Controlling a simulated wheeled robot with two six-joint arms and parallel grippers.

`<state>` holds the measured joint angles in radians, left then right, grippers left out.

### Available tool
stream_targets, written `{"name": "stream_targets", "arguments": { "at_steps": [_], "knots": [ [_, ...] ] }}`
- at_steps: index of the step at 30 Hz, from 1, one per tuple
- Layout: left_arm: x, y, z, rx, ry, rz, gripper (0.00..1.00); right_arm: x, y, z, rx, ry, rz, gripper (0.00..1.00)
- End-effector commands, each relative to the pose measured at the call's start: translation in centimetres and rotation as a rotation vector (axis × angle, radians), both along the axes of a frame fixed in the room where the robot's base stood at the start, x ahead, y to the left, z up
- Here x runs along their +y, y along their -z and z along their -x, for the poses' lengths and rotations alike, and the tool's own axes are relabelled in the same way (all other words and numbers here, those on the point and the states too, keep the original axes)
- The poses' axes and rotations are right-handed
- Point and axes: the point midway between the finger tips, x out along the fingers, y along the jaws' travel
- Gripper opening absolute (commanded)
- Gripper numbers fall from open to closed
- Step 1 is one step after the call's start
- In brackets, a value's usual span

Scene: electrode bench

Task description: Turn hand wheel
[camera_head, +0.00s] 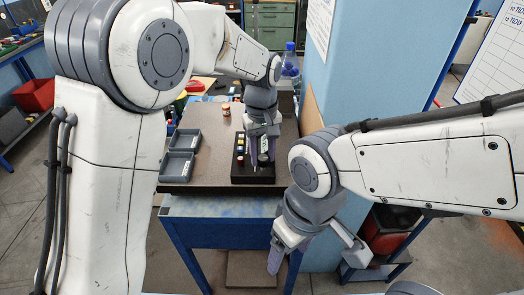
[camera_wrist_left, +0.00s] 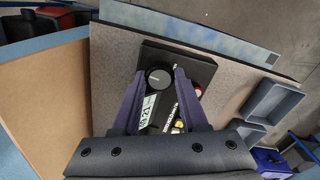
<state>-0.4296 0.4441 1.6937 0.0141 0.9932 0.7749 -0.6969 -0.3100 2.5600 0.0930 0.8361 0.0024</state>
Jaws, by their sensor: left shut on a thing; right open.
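A black round-topped piece (camera_wrist_left: 158,77) with a white label beside it sits at a black block (camera_wrist_left: 205,66) in the left wrist view. No spoked hand wheel shows; I cannot tell whether this round piece is the wheel. My left gripper (camera_wrist_left: 157,74) is shut on the round piece, a finger on each side. In the head view my left gripper (camera_head: 262,153) points down over the black block (camera_head: 265,179), partly hiding it. Small coloured caps show left of the fingers. My right gripper (camera_head: 314,257) is open and empty in front of the bench.
Two grey trays (camera_head: 177,167) lie left of the block on the bench top (camera_head: 207,172). A small orange-capped vial (camera_head: 226,109) and a blue-capped bottle (camera_head: 290,63) stand farther back. A blue wall (camera_head: 385,70) rises on the right.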

Motion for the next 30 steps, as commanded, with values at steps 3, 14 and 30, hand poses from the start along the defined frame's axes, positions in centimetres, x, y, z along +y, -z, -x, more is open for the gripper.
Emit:
{"name": "stream_targets", "arguments": {
  "at_steps": [3, 14, 30],
  "knots": [
    [0.0, -0.3, 0.0, -0.001, 0.110, 0.002, 0.00, 0.0, -0.5, 0.0, 0.000, 0.000, 0.000, 0.73],
    [0.0, -0.3, -0.1, -0.004, 0.453, 0.002, 0.00, 0.0, -1.4, 0.0, 0.000, 0.001, 0.000, 0.73],
    [-0.1, -0.3, -0.2, -0.005, 0.965, 0.001, 0.00, 0.0, -2.5, 0.0, 0.000, -0.001, 0.000, 0.73]
  ]
}}
